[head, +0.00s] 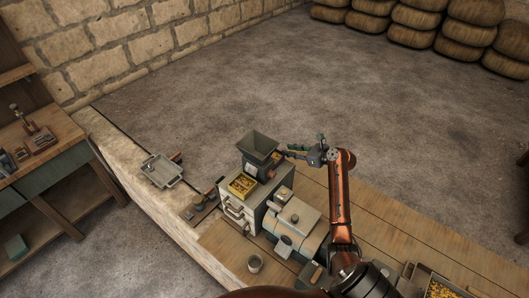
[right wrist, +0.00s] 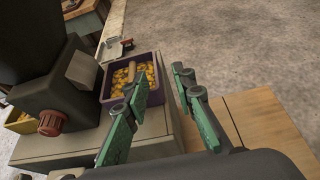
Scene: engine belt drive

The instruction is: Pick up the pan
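The pan (head: 161,171) looks like a shallow grey square dish with a short brown handle. It lies on the stone ledge at the left in the head view. It seems to show small at the top in the right wrist view (right wrist: 108,48). My right gripper (head: 298,151) is at the far side of the machine, well to the right of the pan. In the right wrist view its two green-padded fingers (right wrist: 168,122) stand apart with nothing held between them. My left gripper is not in view.
A grey hopper (head: 259,146) stands on the machine, with a tray of yellow pieces (head: 242,186) in front. A purple bin of yellow pieces (right wrist: 131,77) is beyond my right fingers.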

